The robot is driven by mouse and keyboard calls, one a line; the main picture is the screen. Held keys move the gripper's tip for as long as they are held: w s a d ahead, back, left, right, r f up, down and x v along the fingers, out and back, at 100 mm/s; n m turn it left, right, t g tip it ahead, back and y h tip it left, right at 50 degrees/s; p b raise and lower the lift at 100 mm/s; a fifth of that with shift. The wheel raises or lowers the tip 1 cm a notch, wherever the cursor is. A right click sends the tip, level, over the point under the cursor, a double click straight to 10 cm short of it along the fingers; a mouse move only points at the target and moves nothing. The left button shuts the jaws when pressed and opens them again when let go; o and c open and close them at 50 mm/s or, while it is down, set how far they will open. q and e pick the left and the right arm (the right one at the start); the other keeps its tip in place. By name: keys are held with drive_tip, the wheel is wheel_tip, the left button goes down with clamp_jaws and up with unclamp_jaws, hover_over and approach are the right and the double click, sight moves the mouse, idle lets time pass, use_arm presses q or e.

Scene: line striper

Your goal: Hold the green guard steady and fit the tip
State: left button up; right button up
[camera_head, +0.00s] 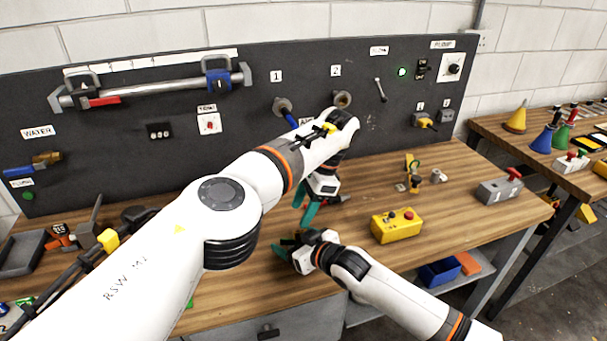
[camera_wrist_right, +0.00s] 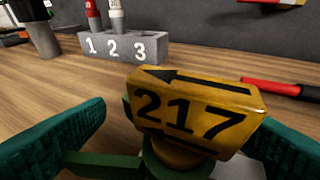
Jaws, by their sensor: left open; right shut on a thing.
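In the right wrist view, a yellow tip (camera_wrist_right: 195,112) marked 217 with a black arrow stands above a dark green guard (camera_wrist_right: 100,162). The tip appears to sit on or in the guard's round part; how deep, I cannot tell. My right gripper (camera_head: 284,250) has its teal fingers on both sides, shut on the guard, low over the bench. Its fingers also show in the right wrist view (camera_wrist_right: 175,140). My left gripper (camera_head: 308,212) is open and empty, just above and to the right of the right one, fingers pointing down. The guard and tip are hard to make out in the head view.
A grey block (camera_wrist_right: 122,48) marked 1 2 3 holds red and white pieces. A red-and-black tool (camera_wrist_right: 285,88) lies at the right. A yellow button box (camera_head: 397,226) stands right of my grippers. The dark panel (camera_head: 250,125) rises behind. Bench space between is clear.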

drive_tip(key=o, duration=1.3)
drive_tip(key=shift+f, duration=0.1)
drive_tip(key=shift+c, duration=0.2)
